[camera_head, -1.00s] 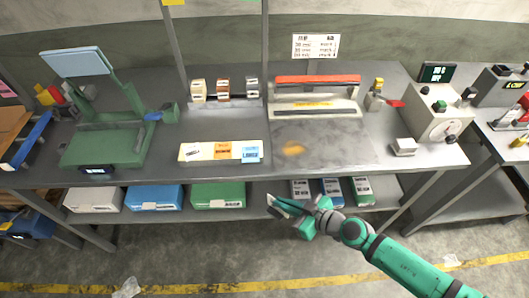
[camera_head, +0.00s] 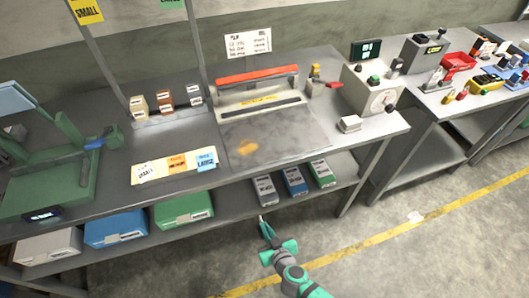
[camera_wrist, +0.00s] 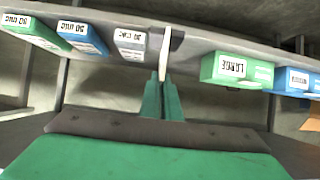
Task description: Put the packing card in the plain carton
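My gripper (camera_head: 265,230) is in front of the lower shelf, above the floor. In the wrist view my gripper (camera_wrist: 163,80) has its fingers together on a thin, pale piece (camera_wrist: 165,50), seen edge-on. This looks like the packing card; its face cannot be seen. It shows as a small white sliver in the head view (camera_head: 262,219). A light grey carton (camera_head: 48,248), which may be the plain carton, sits at the left of the lower shelf, apart from my gripper. Its label is not readable.
Blue (camera_head: 116,226) and green (camera_head: 183,210) cartons stand beside the grey one. Several small boxes (camera_head: 294,181) stand further right on the shelf. The workbench (camera_head: 110,190) edge overhangs them. Bench legs rise at the right. The floor (camera_head: 400,250) in front is clear.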

